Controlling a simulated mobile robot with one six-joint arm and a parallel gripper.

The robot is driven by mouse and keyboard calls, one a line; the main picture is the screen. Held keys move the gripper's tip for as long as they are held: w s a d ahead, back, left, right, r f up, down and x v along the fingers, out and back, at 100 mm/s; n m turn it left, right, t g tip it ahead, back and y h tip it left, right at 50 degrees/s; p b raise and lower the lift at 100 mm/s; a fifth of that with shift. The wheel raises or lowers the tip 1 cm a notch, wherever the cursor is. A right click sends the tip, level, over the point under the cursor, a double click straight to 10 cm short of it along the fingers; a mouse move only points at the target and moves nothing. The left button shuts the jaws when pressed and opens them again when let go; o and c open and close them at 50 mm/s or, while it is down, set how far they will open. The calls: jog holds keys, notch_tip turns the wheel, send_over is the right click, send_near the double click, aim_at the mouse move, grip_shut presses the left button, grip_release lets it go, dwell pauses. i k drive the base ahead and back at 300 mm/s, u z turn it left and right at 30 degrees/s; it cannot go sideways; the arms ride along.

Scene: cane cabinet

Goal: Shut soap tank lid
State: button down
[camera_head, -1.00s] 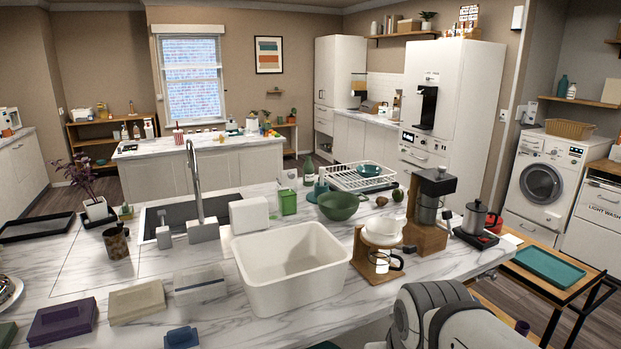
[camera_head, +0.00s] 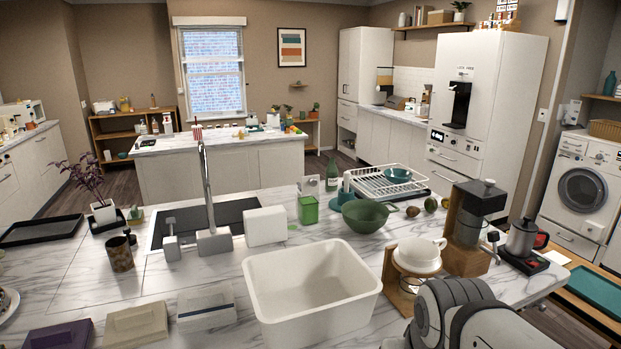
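I cannot clearly pick out a soap tank or an open lid. A white washing machine (camera_head: 583,188) with a round dark door stands at the far right, partly cut off by the frame. My gripper is not in view. Only a grey and white part of my arm shows at the lower right, in front of the counter.
A marble counter (camera_head: 150,290) fills the foreground. A large white tub (camera_head: 315,318), a coffee maker (camera_head: 468,228), a dripper stand (camera_head: 393,268), a kettle (camera_head: 521,238) and a green bowl (camera_head: 367,217) crowd it. A low bench with a teal tray (camera_head: 598,288) stands right of the counter.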

aim_at(309, 184)
jog(key=i, duration=1)
jog(key=z, duration=0.05)
